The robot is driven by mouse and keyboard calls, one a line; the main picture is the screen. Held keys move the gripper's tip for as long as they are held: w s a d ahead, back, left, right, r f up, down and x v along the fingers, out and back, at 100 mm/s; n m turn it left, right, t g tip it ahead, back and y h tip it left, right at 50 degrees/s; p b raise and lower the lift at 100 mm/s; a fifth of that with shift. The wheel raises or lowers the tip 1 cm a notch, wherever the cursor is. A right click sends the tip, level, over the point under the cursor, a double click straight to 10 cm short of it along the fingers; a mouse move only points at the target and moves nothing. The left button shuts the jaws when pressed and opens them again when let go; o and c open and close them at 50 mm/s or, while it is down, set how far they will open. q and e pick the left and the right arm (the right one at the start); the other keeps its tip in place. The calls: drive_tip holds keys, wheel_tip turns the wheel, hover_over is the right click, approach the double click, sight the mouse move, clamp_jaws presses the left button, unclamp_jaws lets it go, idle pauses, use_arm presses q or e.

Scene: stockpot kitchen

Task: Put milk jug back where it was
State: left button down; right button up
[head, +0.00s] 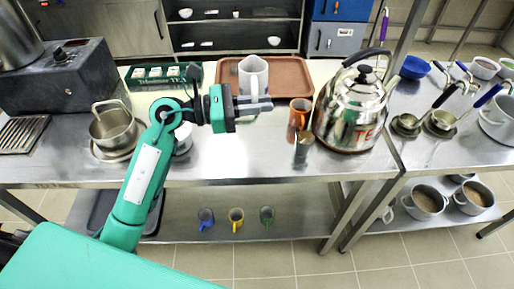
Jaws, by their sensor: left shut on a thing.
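The white milk jug (253,72) is upright at the front part of the brown tray (290,78), its lower part partly hidden by my gripper. My right gripper is not in view.
A steel pot (113,130) and a green box (160,77) are to the left. The counter's front middle (240,160) is clear.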

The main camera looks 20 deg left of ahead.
use_arm(q)
wheel_tip(320, 180, down, 15)
drive_tip(key=shift+f+p, duration=0.2)
drive_tip(key=shift+p, duration=0.15)
drive_tip(key=shift+f, duration=0.45)
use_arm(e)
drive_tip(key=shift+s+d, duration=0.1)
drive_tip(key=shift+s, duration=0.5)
use_arm(q)
drive_tip(key=shift+f, duration=0.2)
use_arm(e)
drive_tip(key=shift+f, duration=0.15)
use_arm(q)
drive_tip(key=c, duration=1.4)
unclamp_jaws()
drive_tip(key=shift+c, duration=0.2)
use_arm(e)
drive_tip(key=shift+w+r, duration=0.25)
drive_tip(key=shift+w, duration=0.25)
